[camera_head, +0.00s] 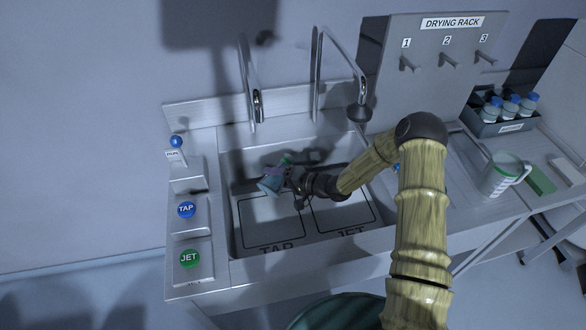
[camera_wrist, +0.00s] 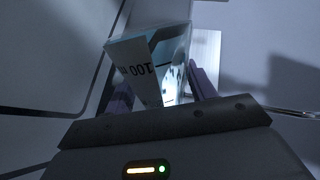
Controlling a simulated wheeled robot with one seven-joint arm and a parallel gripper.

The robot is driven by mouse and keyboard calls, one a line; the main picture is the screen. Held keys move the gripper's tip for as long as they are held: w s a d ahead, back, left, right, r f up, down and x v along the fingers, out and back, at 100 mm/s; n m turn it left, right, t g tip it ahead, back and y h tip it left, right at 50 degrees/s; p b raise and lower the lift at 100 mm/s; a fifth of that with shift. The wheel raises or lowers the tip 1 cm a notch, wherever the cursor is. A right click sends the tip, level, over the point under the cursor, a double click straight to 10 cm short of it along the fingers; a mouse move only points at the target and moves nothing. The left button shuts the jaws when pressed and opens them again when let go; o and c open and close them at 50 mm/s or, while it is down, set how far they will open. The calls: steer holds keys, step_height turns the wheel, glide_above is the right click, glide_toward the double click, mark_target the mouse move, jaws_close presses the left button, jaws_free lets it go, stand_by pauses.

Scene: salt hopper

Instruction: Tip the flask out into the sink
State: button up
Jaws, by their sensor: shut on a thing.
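The flask (camera_head: 270,184) is a small conical vessel with a bluish body and a green part near its upper end. It is tilted over the sink (camera_head: 236,215), above the area labelled TAP. My gripper (camera_head: 288,177) is shut on the flask from the right. In the wrist view the flask (camera_wrist: 150,65) stands between my two fingers (camera_wrist: 160,88), with an upside-down "100" mark on its side. Whether any liquid is in it or running out cannot be told.
Two metal spouts (camera_head: 250,80) (camera_head: 340,65) rise behind the sink.

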steer(key=shift+w+d+f+m, duration=0.1)
steer(key=shift+w+d+m, duration=0.1)
steer(key=shift+w+m, duration=0.25)
stand_by(0.3)
steer(key=shift+f+m+g+y, duration=0.1)
steer(key=shift+m+g+y, duration=0.2)
steer(key=shift+m, duration=0.15)
stand_by(2.5)
steer(key=shift+s+n, duration=0.15)
steer(key=shift+n, duration=0.35)
steer(key=shift+s+a+r+n, duration=0.3)
steer(key=shift+s+n, duration=0.2)
steer(key=shift+n, duration=0.1)
steer(key=shift+w+f, duration=0.1)
steer(key=shift+n+t+h, duration=0.3)
steer(key=shift+t+h, duration=0.1)
